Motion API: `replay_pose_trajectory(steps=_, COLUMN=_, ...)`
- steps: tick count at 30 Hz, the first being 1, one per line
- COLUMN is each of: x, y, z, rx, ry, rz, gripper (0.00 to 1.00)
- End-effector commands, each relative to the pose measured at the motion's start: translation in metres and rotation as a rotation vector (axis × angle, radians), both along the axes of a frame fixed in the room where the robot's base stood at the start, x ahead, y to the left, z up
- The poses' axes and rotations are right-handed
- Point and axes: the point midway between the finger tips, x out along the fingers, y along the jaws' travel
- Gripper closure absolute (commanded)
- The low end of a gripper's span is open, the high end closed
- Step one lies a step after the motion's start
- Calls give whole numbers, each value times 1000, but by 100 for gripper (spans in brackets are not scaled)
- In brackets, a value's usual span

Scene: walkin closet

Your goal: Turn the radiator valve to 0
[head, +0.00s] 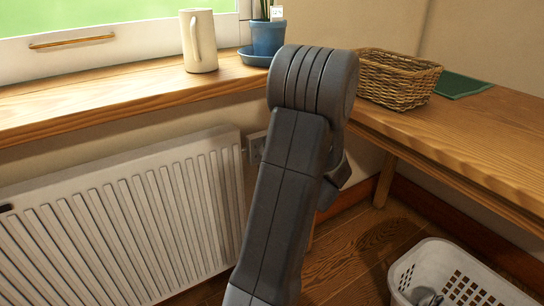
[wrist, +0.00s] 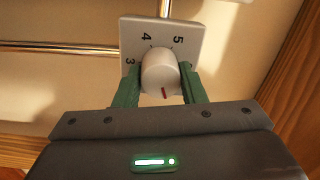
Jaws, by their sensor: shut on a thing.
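The radiator valve is a round light-grey knob (wrist: 160,72) on a square pale dial plate (wrist: 188,27) in the wrist view. The numerals 3, 4 and 5 show on the plate, at left, upper left and upper right. The knob's red mark points down in the picture, slightly right, towards my gripper's body; any numeral there is hidden. My gripper (wrist: 159,68) has its green fingers closed on both sides of the knob. In the head view my arm hides the valve and gripper. The white radiator (head: 125,215) stands under the window sill at left.
A cream mug (head: 200,42) and a blue plant pot (head: 268,38) stand on the wooden sill (head: 110,95). A wicker basket (head: 395,78) and green cloth (head: 460,84) lie on the bench (head: 480,135) at right. A white laundry basket (head: 460,275) is on the floor.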

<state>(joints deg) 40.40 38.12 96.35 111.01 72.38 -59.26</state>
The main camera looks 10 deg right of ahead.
Motion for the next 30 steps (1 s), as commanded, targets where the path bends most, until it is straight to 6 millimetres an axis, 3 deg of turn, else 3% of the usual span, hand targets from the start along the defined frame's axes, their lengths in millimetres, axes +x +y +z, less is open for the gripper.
replay_pose_trajectory(steps=30, x=0, y=1, z=1, rx=-892, ry=-323, rz=2, gripper=86)
